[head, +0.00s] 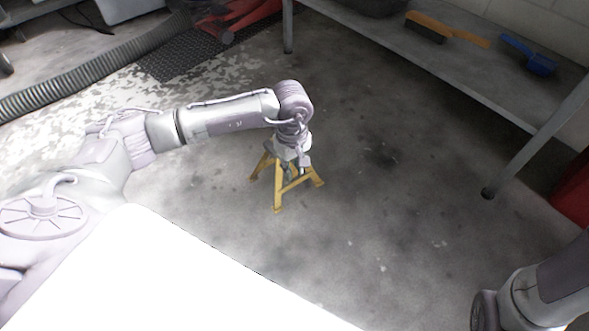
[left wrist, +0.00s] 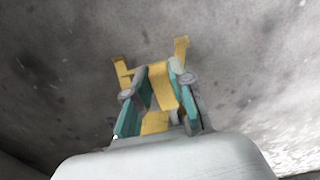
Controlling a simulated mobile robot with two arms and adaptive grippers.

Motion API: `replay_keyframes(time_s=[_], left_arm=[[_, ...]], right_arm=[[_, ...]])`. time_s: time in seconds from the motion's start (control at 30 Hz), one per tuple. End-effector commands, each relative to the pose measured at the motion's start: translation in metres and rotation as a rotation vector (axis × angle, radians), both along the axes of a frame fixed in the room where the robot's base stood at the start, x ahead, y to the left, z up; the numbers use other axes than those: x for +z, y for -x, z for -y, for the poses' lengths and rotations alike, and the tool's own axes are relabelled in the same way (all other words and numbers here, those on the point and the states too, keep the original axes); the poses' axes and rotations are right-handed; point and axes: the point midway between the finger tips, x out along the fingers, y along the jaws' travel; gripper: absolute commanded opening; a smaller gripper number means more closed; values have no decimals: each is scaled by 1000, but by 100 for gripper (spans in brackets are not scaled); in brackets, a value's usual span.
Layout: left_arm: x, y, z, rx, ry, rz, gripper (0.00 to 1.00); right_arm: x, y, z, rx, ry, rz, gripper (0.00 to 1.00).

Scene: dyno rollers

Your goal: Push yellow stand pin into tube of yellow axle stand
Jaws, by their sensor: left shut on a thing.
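The yellow axle stand (head: 290,185) stands on the concrete floor near the middle of the head view, its legs spread. My left gripper (head: 295,160) points down over its top and hides most of its upper part. In the left wrist view, the teal-padded fingers of the left gripper (left wrist: 160,108) sit on either side of the yellow stand's upper part (left wrist: 160,85) and are shut on it. I cannot make out the yellow stand pin or the tube opening. My right gripper is out of view; only part of that arm shows at lower right.
A grey shelf table (head: 450,65) stands at upper right, holding an orange-handled brush (head: 445,28) and a blue brush (head: 528,54). Its leg (head: 540,140) reaches the floor right of the stand. A ribbed hose (head: 90,75) lies at upper left. Floor around the stand is clear.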

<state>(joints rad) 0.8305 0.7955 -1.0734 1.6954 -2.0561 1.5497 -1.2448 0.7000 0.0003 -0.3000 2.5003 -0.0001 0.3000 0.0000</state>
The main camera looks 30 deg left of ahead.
Motion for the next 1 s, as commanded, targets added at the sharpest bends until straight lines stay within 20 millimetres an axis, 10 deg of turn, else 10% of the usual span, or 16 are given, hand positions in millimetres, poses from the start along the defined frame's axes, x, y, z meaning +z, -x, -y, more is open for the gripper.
replay_keyframes(time_s=[1.0], left_arm=[[-2, -6, -21, 9, 10, -21, 0]], right_arm=[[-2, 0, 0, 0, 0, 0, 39]])
